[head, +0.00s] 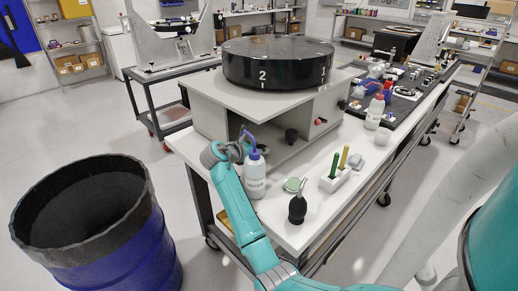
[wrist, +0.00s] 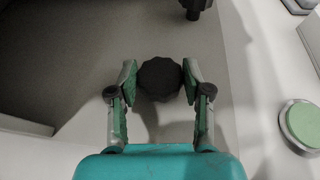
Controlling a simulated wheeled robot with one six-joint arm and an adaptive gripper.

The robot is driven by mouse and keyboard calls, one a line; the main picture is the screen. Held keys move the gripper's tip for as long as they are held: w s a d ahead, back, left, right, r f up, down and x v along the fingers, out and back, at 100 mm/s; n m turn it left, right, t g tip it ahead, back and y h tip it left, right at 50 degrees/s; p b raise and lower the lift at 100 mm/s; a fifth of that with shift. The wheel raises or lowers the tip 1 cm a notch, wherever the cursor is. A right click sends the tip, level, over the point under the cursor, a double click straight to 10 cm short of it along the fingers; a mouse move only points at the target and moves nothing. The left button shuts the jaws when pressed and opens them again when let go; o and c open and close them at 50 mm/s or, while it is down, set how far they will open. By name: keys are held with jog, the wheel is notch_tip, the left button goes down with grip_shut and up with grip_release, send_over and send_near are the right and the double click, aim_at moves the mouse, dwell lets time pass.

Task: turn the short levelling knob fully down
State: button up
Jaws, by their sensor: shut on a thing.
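A black, scalloped round knob (wrist: 160,80) shows in the wrist view, seen end-on. My gripper (wrist: 159,77) is shut on it, with one green-padded fingertip on each side. I take it for the short levelling knob, but its height cannot be judged from this angle. In the head view my arm's wrist (head: 224,153) is at the front left of the grey fixture (head: 205,110); the fingers and the held knob cannot be made out there. Another dark knob-like part (wrist: 195,6) is cut off at the top of the wrist view.
A white wash bottle (head: 255,178) stands close beside my wrist. A black bulb blower (head: 297,208), a green-topped round tin (head: 292,185) and a white block with upright tools (head: 335,179) are on the bench. A large black disc (head: 278,62) sits on the fixture. A blue drum (head: 105,265) stands left.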

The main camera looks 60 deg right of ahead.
jog(key=m+g, duration=0.1)
jog(key=m+g+y, duration=0.1)
jog(key=m+g, duration=0.2)
jog(key=g, duration=0.1)
jog(key=shift+w+d+m+y, duration=0.1)
jog(key=shift+w+m+y, duration=0.2)
jog(key=shift+w+m+g+y, duration=0.1)
jog(key=shift+m+g+y, duration=1.3)
jog(key=shift+m+g, duration=0.45)
jog(key=shift+m+g+y, duration=0.25)
jog(key=shift+m+y, duration=0.2)
jog(key=shift+y, duration=0.05)
jog(key=shift+f, duration=0.1)
jog(key=o, duration=1.2)
jog(key=shift+d, duration=0.1)
jog(key=shift+n+h, duration=0.4)
